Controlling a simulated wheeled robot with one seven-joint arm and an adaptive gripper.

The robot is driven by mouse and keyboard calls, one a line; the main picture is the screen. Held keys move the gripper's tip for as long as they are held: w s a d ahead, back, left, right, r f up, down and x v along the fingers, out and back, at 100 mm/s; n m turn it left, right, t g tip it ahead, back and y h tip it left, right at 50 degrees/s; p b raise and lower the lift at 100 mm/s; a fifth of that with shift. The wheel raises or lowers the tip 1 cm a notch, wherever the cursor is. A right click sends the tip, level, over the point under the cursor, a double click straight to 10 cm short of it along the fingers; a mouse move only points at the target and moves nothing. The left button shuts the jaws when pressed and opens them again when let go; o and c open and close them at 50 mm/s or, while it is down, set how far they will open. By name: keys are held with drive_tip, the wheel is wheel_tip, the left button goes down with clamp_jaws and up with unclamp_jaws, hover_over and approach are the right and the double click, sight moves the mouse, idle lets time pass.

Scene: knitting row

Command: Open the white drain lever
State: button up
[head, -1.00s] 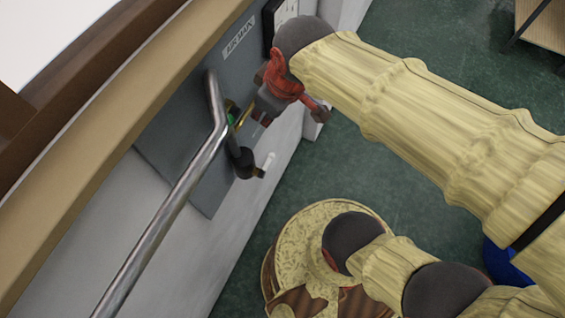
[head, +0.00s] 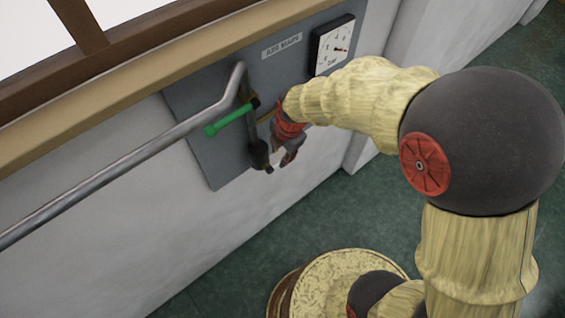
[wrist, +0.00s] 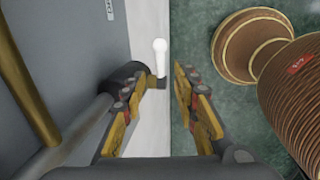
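The white drain lever (wrist: 160,55) is a short, round-ended white stick beside the dark drain fitting (wrist: 125,78), seen in the wrist view. It stands just beyond the gap between my fingers, and I see no contact. My gripper (wrist: 160,85) is open and empty, one finger on each side of the lever's line. In the head view my gripper (head: 288,158) points down just right of the black drain fitting (head: 260,155) below the pipe. It hides most of the lever there.
A grey wall panel (head: 205,120) carries a label, a gauge (head: 332,46) and a bent metal pipe (head: 130,155). A green lever (head: 230,118) sticks out left above the drain fitting. A brass pipe (wrist: 30,95) runs at the left of the wrist view. Green floor lies right of the wall.

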sight(278, 162)
drive_tip(key=f, duration=0.4)
drive_tip(key=w+f, duration=0.1)
drive_tip(key=f, duration=0.1)
drive_tip(key=shift+a+b, duration=0.3)
drive_tip(key=shift+b, duration=0.1)
drive_tip(key=shift+c, duration=1.2)
clamp_jaws()
